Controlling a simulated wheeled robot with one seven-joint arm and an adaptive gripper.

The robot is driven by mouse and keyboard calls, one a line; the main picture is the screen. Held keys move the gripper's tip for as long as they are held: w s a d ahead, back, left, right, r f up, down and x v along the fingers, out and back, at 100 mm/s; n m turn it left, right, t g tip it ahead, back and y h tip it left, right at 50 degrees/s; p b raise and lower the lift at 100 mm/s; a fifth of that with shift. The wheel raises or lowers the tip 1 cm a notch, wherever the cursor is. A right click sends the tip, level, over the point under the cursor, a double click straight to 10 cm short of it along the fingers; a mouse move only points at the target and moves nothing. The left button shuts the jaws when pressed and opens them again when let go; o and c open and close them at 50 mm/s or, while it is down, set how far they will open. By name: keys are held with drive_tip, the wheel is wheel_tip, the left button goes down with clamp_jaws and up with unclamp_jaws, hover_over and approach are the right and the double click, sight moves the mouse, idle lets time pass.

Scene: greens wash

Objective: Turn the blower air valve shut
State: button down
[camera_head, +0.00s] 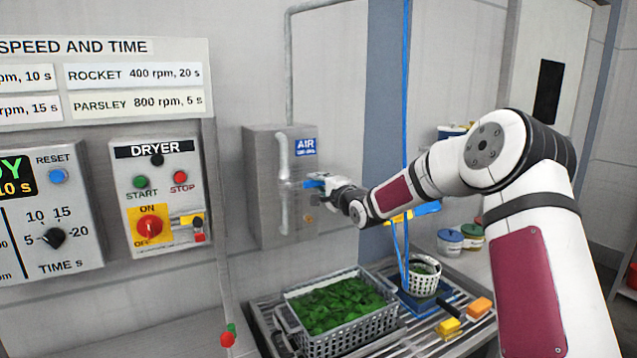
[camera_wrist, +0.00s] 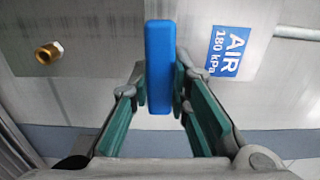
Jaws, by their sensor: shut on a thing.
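The blue valve handle (camera_wrist: 160,65) stands upright in the wrist view, between the fingers of my gripper (camera_wrist: 160,92). The fingers are shut on it. In the wrist view the handle lies roughly square to the grey pipe (camera_wrist: 299,33) at the right edge. In the head view my gripper (camera_head: 326,184) is at the front of the grey air box (camera_head: 262,190), just below the blue AIR sign (camera_head: 305,147). Only a little of the handle (camera_head: 315,183) shows there. The valve body behind it is hidden.
The dryer panel (camera_head: 155,180) is left of the air box. A brass fitting (camera_wrist: 49,52) sticks out beside the handle.

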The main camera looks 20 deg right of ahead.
drive_tip(key=c, duration=1.5)
unclamp_jaws()
drive_tip(key=shift+s, duration=0.1)
drive_tip(key=s, duration=0.4)
drive_tip(key=s+d, duration=0.1)
drive_tip(key=s, duration=0.2)
drive_tip(key=s+d, duration=0.1)
drive_tip(key=s, duration=0.3)
drive_tip(key=shift+s+d, duration=0.2)
drive_tip(key=shift+s, duration=0.1)
